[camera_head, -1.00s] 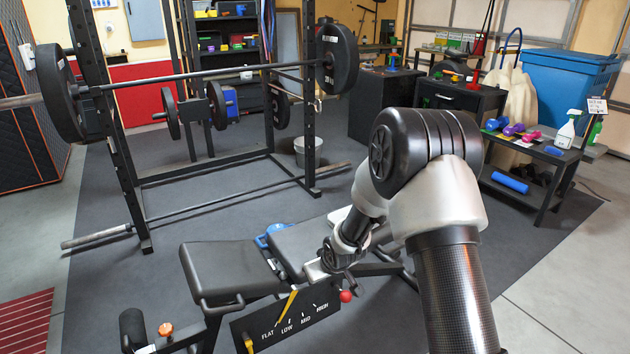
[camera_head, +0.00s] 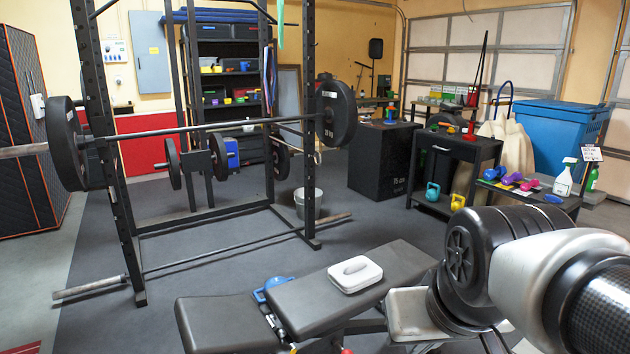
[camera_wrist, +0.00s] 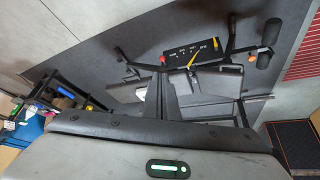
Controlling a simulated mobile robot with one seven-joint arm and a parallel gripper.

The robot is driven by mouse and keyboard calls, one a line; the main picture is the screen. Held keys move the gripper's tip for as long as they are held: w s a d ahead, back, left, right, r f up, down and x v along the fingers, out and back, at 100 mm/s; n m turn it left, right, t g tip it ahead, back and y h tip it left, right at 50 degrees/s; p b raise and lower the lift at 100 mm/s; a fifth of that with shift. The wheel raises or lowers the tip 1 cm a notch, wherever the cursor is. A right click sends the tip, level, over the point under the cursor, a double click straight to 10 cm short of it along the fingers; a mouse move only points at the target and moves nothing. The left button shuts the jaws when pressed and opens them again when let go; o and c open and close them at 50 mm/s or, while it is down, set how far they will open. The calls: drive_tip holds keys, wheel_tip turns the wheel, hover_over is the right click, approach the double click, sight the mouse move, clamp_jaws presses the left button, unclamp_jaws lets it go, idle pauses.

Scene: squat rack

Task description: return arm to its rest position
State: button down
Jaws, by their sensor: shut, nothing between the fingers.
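My arm fills the lower right of the head view, bent, with its large black joint (camera_head: 465,258) beside the right end of the weight bench (camera_head: 310,300). A pale link of mine (camera_head: 560,270) runs from that joint to the right edge. In the wrist view the bench's dial panel (camera_wrist: 193,52) appears upside down, with a red knob and a yellow pointer. A wide grey body part of mine with a green light spans the bottom of that view.
A loaded barbell (camera_head: 210,128) rests across the rack. A low shelf (camera_head: 530,192) with dumbbells and a spray bottle (camera_head: 565,178) stands behind my arm at right. Open floor lies left of the bench.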

wheel_tip(320, 180, up, 28)
drive_tip(key=s+p, duration=0.3)
drive_tip(key=p, duration=2.5)
drive_tip(key=shift+r, duration=0.1)
